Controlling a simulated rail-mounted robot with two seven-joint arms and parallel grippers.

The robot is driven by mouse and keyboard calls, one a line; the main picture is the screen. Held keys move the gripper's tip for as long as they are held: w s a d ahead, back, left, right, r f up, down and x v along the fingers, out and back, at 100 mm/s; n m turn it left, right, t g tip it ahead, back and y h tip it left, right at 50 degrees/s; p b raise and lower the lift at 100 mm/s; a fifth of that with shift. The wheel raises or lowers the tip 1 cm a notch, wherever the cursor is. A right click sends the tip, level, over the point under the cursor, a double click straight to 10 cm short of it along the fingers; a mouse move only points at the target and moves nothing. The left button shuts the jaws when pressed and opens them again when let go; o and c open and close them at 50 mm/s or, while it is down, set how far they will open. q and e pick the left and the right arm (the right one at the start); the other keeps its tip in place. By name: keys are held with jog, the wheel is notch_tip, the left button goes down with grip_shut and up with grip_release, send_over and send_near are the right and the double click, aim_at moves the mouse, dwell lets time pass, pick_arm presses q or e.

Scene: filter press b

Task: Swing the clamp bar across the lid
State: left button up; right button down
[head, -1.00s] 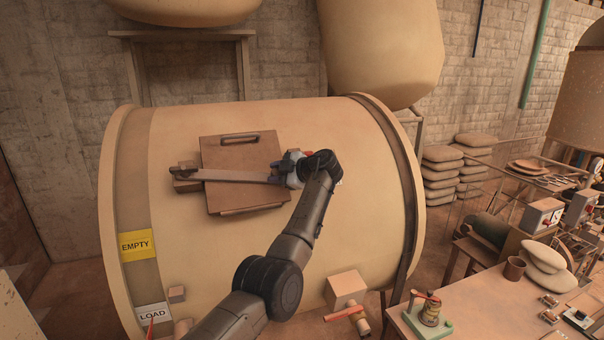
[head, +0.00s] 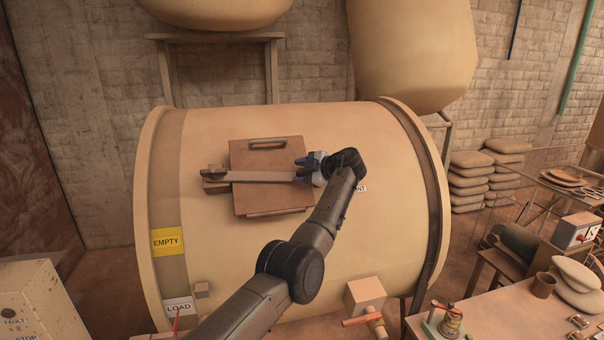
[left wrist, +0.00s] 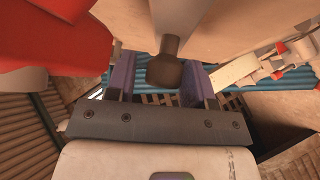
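The square brown lid (head: 268,150), with a slot-like handle at its top, sits on the big cream drum (head: 345,130). The clamp bar (head: 255,177) lies across the lid, from a block (head: 214,179) on the left to my left gripper at its right end. My left gripper (head: 308,168) is at the bar's right end. In the left wrist view its two purple fingers stand apart on either side of a dark brown knob (left wrist: 165,72), with a gap visible beside the knob; firm contact does not show. My right gripper is not in view.
A yellow EMPTY label (head: 168,242) and a white LOAD label (head: 178,306) are on the drum's left band. A block with a red-handled valve (head: 366,310) sits low right. A cluttered table (head: 500,315) stands at right, a control box (head: 35,300) at left.

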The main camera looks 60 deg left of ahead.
pick_arm(q)
jog(key=shift+o, duration=0.7)
jog(key=shift+d, duration=0.1)
jog(key=shift+w+d, duration=0.15)
jog(key=shift+d, duration=0.05)
jog(key=v, duration=1.3)
jog(key=shift+r, duration=0.1)
